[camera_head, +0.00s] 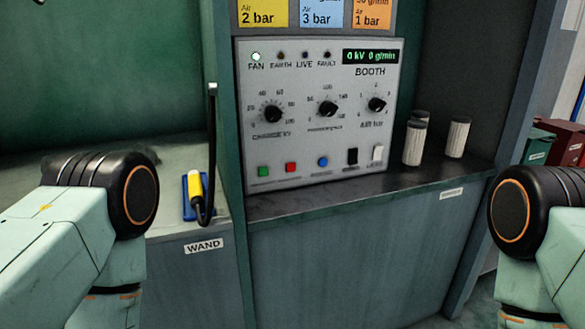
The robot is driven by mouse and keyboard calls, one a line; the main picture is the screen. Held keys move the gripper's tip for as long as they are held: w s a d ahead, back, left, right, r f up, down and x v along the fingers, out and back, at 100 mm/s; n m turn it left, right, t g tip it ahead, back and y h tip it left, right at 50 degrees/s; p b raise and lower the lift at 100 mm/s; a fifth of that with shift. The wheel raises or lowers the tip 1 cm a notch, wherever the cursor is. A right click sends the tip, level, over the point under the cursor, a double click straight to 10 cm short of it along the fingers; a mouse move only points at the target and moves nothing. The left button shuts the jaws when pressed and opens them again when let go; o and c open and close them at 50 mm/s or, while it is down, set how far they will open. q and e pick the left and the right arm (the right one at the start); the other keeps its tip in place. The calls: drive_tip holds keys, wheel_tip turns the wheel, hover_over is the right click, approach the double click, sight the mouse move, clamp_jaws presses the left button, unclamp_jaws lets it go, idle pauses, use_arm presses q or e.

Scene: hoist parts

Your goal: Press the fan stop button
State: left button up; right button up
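The grey control panel (335,200) stands upright on a ledge in the head view. A red button (291,168) sits low on its left side, beside a green button (264,171). A blue button (323,162) is to their right. The labels under the buttons are too small to read. Parts of both my arms show at the lower left and right edges, apart from the panel. Neither gripper is in view.
A yellow-and-black wand (196,190) lies on a blue holder, left of the panel, with a dark upright hose near it. White ribbed cylinders (414,143) stand on the ledge (330,203) to the right. Dark red and green boxes (540,147) are at far right. The space before the panel is clear.

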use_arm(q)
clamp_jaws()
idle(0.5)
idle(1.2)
